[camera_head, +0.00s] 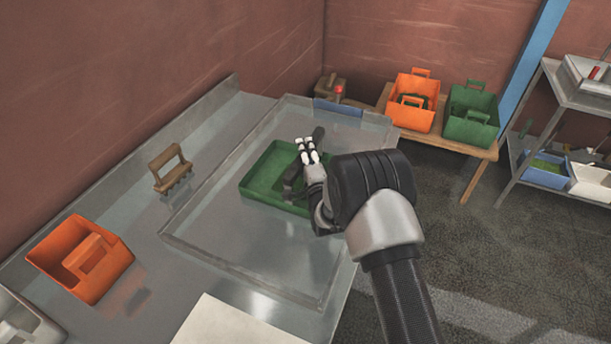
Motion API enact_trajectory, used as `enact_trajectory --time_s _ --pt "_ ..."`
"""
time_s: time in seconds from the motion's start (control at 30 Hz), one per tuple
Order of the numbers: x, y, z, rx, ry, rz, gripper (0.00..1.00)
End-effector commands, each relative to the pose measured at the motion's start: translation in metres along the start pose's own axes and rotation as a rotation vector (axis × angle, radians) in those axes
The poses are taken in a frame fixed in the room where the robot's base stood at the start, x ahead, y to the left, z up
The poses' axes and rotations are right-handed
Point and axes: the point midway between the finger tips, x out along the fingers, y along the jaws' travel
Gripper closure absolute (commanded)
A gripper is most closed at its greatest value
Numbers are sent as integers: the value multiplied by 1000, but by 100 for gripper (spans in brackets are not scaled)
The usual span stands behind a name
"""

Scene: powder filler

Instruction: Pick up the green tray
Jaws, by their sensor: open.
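The green tray (264,173) lies flat on the metal worktop, inside a shallow raised-edge area. My gripper (308,150) is open, over the right side of the tray, close to the dark part. My gripper and wrist hide the tray's right end. I cannot tell whether the fingers touch the tray.
An orange bin (118,262) and a brown bracket (170,172) stand left on the metal worktop (130,215). A pale sheet lies at the front. A wooden table at the back right holds orange (412,115) and green bins (471,128). A metal shelf stands far right.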

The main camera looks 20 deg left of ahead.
Motion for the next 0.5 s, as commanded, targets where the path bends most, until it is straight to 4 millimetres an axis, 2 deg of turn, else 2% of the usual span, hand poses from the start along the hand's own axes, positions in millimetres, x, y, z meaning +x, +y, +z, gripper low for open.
enact_trajectory --time_s 0.07,0.5 --pt "0 0 0 0 0 0 52" --pt "0 0 0 0 0 -1 82"
